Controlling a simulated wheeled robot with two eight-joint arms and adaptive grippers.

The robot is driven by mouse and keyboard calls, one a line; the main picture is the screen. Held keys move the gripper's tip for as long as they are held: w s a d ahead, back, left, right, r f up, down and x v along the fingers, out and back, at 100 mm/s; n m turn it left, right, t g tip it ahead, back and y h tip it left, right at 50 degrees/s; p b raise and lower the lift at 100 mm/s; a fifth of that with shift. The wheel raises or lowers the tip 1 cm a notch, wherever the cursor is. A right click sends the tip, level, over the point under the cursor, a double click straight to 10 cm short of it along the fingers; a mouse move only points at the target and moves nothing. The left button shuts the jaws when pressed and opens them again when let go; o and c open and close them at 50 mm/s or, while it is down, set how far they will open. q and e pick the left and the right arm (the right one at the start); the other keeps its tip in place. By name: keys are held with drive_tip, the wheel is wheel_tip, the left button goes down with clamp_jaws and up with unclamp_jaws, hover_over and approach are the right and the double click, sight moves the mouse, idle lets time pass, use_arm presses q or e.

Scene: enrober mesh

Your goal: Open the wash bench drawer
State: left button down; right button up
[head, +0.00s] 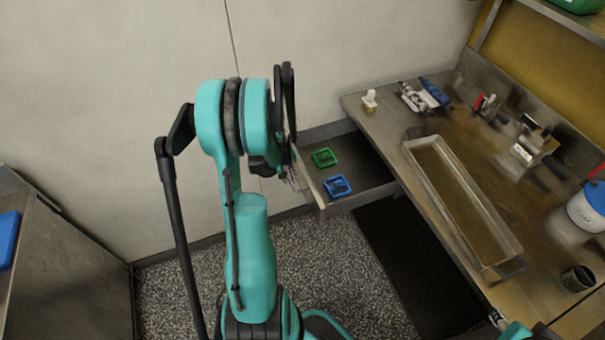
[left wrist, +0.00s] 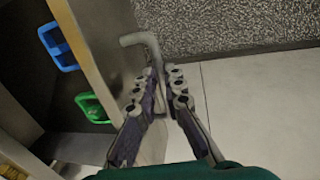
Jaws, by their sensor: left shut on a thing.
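The wash bench drawer (head: 368,172) stands pulled out from the metal bench (head: 388,132), with its inside showing. A green dish (head: 324,158) and a blue dish (head: 337,186) lie in it; the left wrist view also shows the green dish (left wrist: 92,107) and the blue dish (left wrist: 58,47). My left gripper (head: 293,180) is at the outer side of the drawer front (head: 310,188). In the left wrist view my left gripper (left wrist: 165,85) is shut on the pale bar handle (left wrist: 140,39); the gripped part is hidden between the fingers. Part of my right arm shows at the bottom right.
A long metal tray (head: 420,160), a white tub (head: 588,207) and a dark cup (head: 577,278) stand on the bench. Tools and small items lie along its back. A dark mat (head: 405,260) lies on the speckled floor. A second bench (head: 70,270) stands at the left.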

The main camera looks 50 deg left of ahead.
use_arm(q)
drive_tip(key=shift+s+a, duration=0.25)
drive_tip(key=shift+s, duration=0.35)
drive_tip(key=c, duration=1.6)
unclamp_jaws()
drive_tip(key=shift+r, duration=0.1)
wheel_tip(320, 180, up, 12)
drive_tip(key=s, duration=0.2)
drive_tip(key=shift+a+f, duration=0.2)
drive_tip(key=shift+a, duration=0.25)
drive_tip(key=shift+d, duration=0.1)
